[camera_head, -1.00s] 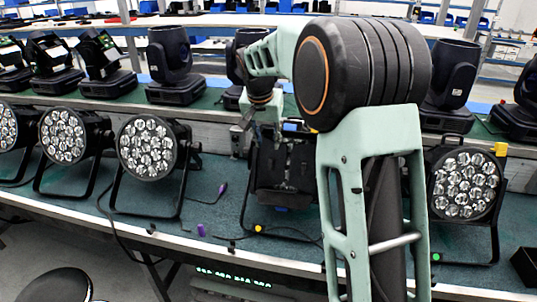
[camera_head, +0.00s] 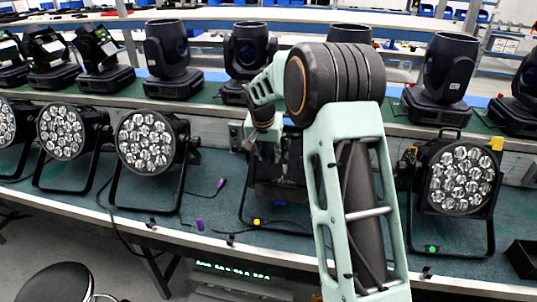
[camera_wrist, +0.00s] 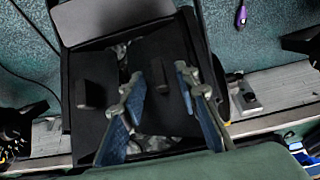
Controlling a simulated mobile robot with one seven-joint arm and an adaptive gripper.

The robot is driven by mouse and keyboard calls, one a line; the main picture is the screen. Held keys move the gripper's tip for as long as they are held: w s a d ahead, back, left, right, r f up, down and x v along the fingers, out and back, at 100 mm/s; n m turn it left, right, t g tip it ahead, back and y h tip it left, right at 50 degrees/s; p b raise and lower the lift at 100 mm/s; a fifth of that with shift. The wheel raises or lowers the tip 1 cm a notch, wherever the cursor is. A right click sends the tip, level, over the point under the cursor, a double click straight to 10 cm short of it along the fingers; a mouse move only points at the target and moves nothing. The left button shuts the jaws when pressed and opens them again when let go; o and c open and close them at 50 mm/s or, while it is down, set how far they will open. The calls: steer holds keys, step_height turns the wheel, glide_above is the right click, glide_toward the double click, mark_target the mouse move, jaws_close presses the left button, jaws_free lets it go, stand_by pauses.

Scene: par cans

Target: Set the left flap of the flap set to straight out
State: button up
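The flap set (camera_head: 272,178) is a black fixture on the bench in the head view, partly hidden behind my arm. In the wrist view it shows two dark panels, a left one (camera_wrist: 92,100) and a right one (camera_wrist: 165,62), each with a small raised block. A gap between them shows a bit of the lens. A greyer flap (camera_wrist: 110,18) stands at the top edge. Which panel is the task's left flap I cannot tell. My gripper (camera_wrist: 160,75) is open, its two blue-padded fingers apart over the panels. Contact is unclear. In the head view its fingers are hard to make out.
Lit-face par cans stand left (camera_head: 146,141) and right (camera_head: 460,178) of the flap set. Moving-head lights (camera_head: 172,58) line the shelf behind. A purple-tipped cable (camera_head: 200,224) lies near the front edge. A black box (camera_head: 522,260) sits at the right. A stool (camera_head: 55,284) stands in front.

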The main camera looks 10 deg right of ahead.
jaws_close()
